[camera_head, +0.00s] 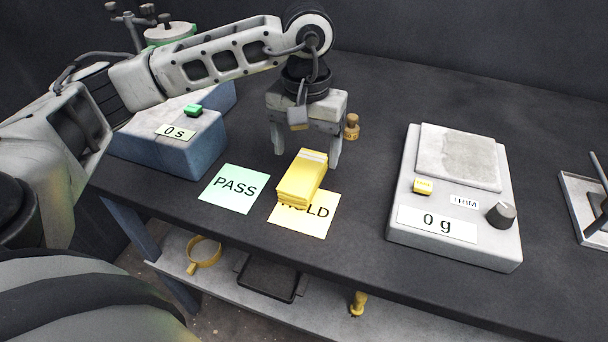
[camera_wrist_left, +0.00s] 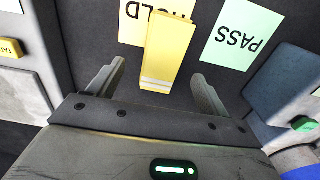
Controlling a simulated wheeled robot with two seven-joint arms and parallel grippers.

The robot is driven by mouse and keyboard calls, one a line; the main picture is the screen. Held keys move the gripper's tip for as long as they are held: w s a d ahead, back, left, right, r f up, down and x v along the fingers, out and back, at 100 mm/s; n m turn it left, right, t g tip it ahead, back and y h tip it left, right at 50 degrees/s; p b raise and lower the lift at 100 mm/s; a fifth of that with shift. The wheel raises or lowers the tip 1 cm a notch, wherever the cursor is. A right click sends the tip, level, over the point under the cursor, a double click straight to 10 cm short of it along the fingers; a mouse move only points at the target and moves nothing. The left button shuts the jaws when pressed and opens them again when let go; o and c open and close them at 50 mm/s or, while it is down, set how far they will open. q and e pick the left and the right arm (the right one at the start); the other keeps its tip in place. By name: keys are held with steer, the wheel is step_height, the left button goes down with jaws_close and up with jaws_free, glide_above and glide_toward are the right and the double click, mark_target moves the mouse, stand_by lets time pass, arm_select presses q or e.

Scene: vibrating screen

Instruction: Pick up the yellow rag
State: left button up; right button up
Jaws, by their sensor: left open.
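The yellow rag (camera_head: 301,179) is a folded block with a pale stripe at its far end. It lies partly over the yellow HOLD card (camera_head: 318,221) on the dark table. My left gripper (camera_head: 306,150) is open and points down just behind the rag's striped end. In the left wrist view the rag (camera_wrist_left: 166,50) shows ahead of the open fingers (camera_wrist_left: 152,85), its striped end nearest and roughly between them. Nothing is between the fingers that I can see being gripped. My right gripper is not in view.
The green PASS card (camera_head: 234,188) lies left of the rag. A blue-grey box (camera_head: 170,146) with a green button stands further left. A small brass piece (camera_head: 351,127) stands right of the gripper. A scale (camera_head: 455,246) reading 0 g sits at right, with bare table between.

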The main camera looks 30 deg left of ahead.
mark_target(304, 171)
arm_select(q)
steer(key=shift+a+f+p, duration=0.2)
steer(key=shift+f+p, duration=0.3)
steer(key=shift+f, duration=2.4)
steer(key=c, duration=1.1)
